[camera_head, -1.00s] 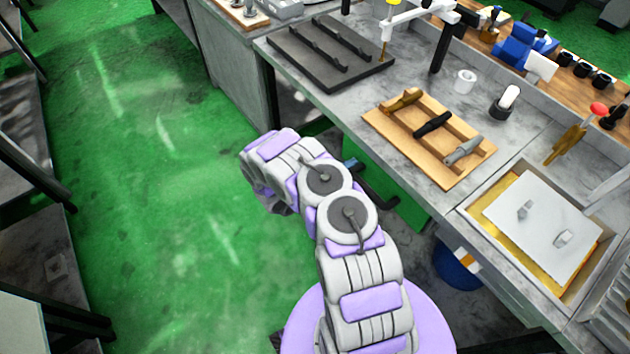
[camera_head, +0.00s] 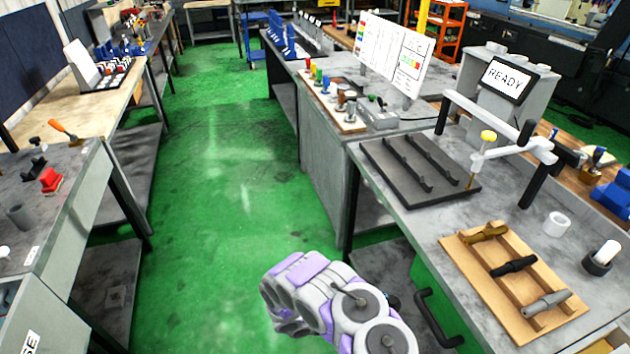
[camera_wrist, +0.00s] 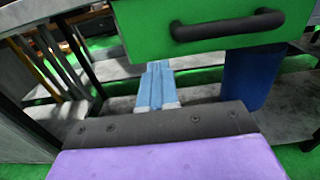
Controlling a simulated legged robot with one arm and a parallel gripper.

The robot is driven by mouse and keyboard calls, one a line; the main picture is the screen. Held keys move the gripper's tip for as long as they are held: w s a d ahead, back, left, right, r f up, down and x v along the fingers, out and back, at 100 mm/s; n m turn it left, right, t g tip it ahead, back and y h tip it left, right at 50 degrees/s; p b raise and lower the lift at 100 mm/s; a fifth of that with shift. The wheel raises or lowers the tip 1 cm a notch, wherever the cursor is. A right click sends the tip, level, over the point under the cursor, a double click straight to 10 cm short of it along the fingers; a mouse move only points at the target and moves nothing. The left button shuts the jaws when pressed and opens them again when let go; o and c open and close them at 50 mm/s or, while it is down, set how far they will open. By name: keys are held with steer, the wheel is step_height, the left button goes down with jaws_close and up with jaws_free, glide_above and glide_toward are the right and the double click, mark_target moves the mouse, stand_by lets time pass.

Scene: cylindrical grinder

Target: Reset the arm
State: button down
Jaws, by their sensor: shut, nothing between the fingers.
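My arm is at the bottom middle of the head view, folded in white and lilac links above the green floor, left of the right-hand workbench. In the head view my gripper is mostly hidden behind the arm links. In the wrist view my gripper (camera_wrist: 158,70) shows as two light blue fingers side by side with no gap and nothing held. The fingers point below the green drawer front (camera_wrist: 215,35) with its black handle (camera_wrist: 228,25), apart from what lies beyond.
A blue bin (camera_wrist: 248,78) stands under the drawer. Benches line the left side. The green aisle (camera_head: 215,200) between is clear.

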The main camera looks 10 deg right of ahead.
steer(key=s+d+r+m+g, duration=0.2)
steer(key=r+m+g, duration=0.15)
steer(key=r, duration=0.45)
steer(key=s+d+r+m+g, duration=0.1)
steer(key=d+r+m+g, duration=0.2)
steer(key=r, duration=0.5)
steer(key=s+a+r+m+g+y, duration=0.3)
steer(key=s+r+m+y, duration=0.35)
steer(key=s+r, duration=0.35)
steer(key=s+a+r+m+t+y, duration=0.3)
steer(key=s+a+r+y, duration=0.1)
steer(key=s+a, duration=0.4)
steer(key=s+a+r+m+t+y, duration=0.3)
steer(key=s+a+r+y, duration=0.2)
steer(key=a, duration=0.7)
steer(key=shift+s+r+y, duration=0.25)
steer(key=shift+s+y, duration=1)
steer(key=shift+s, duration=0.65)
steer(key=shift+t, duration=0.25)
